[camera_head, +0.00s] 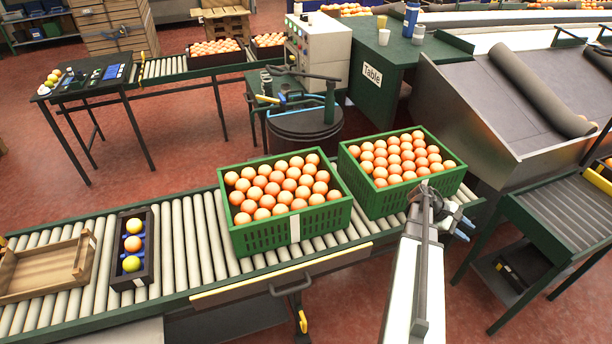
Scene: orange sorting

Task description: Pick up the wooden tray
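The wooden tray (45,267) lies at the far left on the roller conveyor. It is shallow, light brown and looks empty, and its left end is cut off by the picture edge. My gripper (465,229) is at the right, just past the conveyor's right end, far from the tray.
A narrow dark box (147,272) with three coloured balls stands right beside the tray. Two green crates (260,238) (383,204) full of oranges stand between the tray and my gripper. Bare rollers (192,243) lie between the dark box and the crates.

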